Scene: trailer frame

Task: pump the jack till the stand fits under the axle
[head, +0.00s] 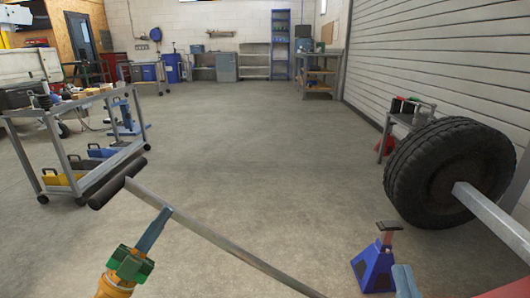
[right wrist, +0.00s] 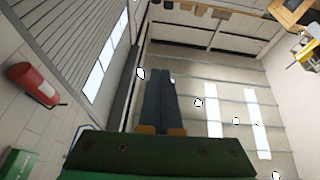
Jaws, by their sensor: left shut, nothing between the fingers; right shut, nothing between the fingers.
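The jack handle (head: 220,237) is a grey bar with a black crossbar grip (head: 117,180), slanting up from the bottom edge. My left gripper (head: 167,211) is shut, its tips at the handle just below the grip; I cannot tell whether they touch. The blue stand (head: 374,268) with a red top stands upright on the floor, left of the axle and not under it. The axle (head: 488,213) is a grey beam running from the wheel (head: 450,172) to the right edge. My right gripper (right wrist: 158,73) is shut and empty, pointing towards the ceiling. The jack's body is not clearly visible.
A grey cart (head: 62,125) with yellow and blue bins stands at the left. A small bench (head: 400,121) with tools is behind the wheel. A red part (head: 510,291) cuts into the lower right corner. The middle floor is clear.

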